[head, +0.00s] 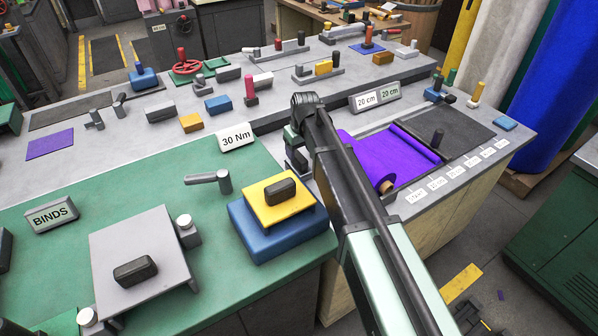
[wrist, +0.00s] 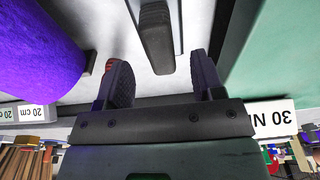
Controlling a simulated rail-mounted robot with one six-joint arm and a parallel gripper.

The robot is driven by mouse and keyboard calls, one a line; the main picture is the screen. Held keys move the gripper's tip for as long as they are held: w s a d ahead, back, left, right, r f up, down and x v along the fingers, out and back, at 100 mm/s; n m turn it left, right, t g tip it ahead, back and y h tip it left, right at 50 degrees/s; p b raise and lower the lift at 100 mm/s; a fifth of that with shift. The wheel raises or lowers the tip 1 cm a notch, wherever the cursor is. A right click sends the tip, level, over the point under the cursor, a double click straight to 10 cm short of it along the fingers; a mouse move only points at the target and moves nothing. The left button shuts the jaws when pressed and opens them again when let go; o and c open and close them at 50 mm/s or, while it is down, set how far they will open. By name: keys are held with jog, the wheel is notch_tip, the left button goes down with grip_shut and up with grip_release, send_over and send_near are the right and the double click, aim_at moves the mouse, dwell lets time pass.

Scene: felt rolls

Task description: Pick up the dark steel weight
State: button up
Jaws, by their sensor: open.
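My gripper (head: 297,160) points down near the edge of the green bench, left of the purple felt roll, partly hidden by my arm. In the wrist view my gripper (wrist: 155,64) is open, with nothing between its fingers. A dark rounded block (wrist: 156,38) lies on a light grey strip just beyond the gap between the fingertips, apart from them. In the head view one dark block (head: 280,191) lies on a yellow plate and another dark block (head: 135,269) on a grey plate. I cannot tell which is the steel weight.
The yellow plate (head: 262,210) sits on a blue block (head: 265,245). A grey lever (head: 218,181) and the 30 Nm sign (head: 236,138) stand nearby. The purple roll (head: 386,160) lies right of my arm; it also shows in the wrist view (wrist: 40,55). Green bench around the grey plate is partly clear.

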aim_at(299, 155)
jog(key=f, duration=0.1)
jog(key=f+b, duration=0.2)
jog(key=f, duration=0.1)
jog(key=shift+w+a, duration=0.15)
jog(key=shift+w, duration=0.1)
jog(key=shift+r, duration=0.3)
grip_shut()
jog(key=shift+r, duration=0.1)
notch_tip(299, 155, up, 20)
jog(key=p, duration=2)
